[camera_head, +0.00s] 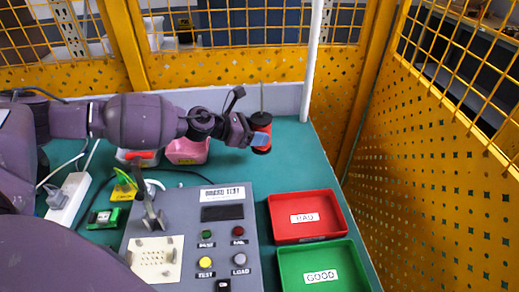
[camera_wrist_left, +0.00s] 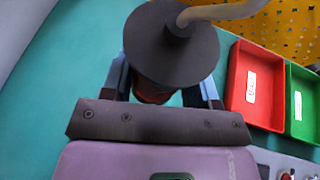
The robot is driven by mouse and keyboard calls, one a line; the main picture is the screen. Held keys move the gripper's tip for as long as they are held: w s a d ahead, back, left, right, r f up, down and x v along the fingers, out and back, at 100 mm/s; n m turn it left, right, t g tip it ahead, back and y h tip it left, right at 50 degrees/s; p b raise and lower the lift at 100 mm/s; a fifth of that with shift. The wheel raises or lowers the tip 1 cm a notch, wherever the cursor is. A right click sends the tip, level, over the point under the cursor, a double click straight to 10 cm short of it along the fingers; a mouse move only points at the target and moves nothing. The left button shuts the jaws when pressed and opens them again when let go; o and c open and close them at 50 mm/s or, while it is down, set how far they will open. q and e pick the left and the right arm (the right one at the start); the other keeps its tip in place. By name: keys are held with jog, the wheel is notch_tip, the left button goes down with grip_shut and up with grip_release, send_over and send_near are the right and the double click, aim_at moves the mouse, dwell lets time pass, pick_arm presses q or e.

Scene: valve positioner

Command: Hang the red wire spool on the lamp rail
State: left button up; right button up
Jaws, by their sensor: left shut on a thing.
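The red wire spool (camera_head: 262,122), with dark end discs, is held above the back of the green table, in front of the low grey back wall. My left gripper (camera_head: 258,138) is shut on it. In the left wrist view, the spool's dark round disc (camera_wrist_left: 160,45) faces the camera, with a blue finger on each side of the red part. A tan strand or rod runs from the disc's centre to the upper right. A white upright pole (camera_head: 312,60) stands right of the spool; I cannot tell whether it belongs to the lamp rail. My right gripper is not in view.
A red BAD tray (camera_head: 337,222) and a green GOOD tray (camera_head: 283,262) lie at right front. A grey test box (camera_head: 228,240) stands beside them. A pink container (camera_head: 187,152) sits below my left arm. Yellow mesh fencing (camera_head: 440,170) encloses the back and right.

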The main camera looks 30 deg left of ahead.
aim_at(254, 148)
pick_arm(q)
jog(key=shift+f, duration=0.9)
jog(key=shift+f+b, duration=0.5)
jog(key=shift+f, duration=1.3)
jog(key=shift+f, duration=0.1)
jog(key=shift+f, duration=0.15)
jog(key=o, duration=1.1)
